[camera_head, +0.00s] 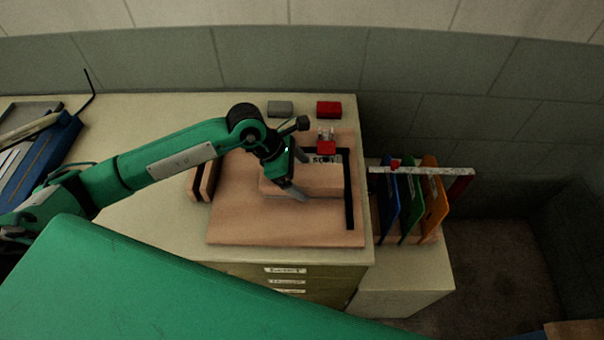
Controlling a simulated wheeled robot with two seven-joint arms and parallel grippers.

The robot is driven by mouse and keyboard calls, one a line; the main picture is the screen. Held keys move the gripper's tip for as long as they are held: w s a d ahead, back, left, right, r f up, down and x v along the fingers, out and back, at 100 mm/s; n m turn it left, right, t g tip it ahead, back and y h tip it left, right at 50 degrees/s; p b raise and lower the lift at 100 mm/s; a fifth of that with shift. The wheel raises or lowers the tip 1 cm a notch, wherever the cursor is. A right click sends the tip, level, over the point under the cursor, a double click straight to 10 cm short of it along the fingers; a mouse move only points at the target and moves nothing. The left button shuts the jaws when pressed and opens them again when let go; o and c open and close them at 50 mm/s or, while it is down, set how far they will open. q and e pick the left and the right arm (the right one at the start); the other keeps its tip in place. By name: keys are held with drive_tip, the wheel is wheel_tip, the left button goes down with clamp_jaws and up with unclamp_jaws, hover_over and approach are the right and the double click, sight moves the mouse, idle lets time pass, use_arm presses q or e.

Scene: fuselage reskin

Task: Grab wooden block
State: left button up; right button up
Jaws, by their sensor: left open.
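A light wooden block (325,184) lies on a wider pinkish-brown board (235,225) on the cream worktop, with dark lettering near its upper edge. My left gripper (299,174) is over the left part of this block with its grey fingers apart, one toward the back and one toward the front. I cannot tell whether the fingers touch the block. The gripper hides part of the block's left side. My right gripper is not in view.
A black strip (348,195) runs along the block's right side. A red clamp-like piece (326,147) sits behind it. Grey (280,108) and red (329,109) blocks lie farther back. Brown pieces (202,182) stand left. A rack holds coloured panels (434,195) at right.

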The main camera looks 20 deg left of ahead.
use_arm(q)
drive_tip(key=shift+d+f, duration=0.3)
drive_tip(key=shift+f, duration=0.15)
drive_tip(key=shift+w, duration=0.1)
drive_tip(key=c, duration=1.3)
drive_tip(key=shift+r, duration=0.1)
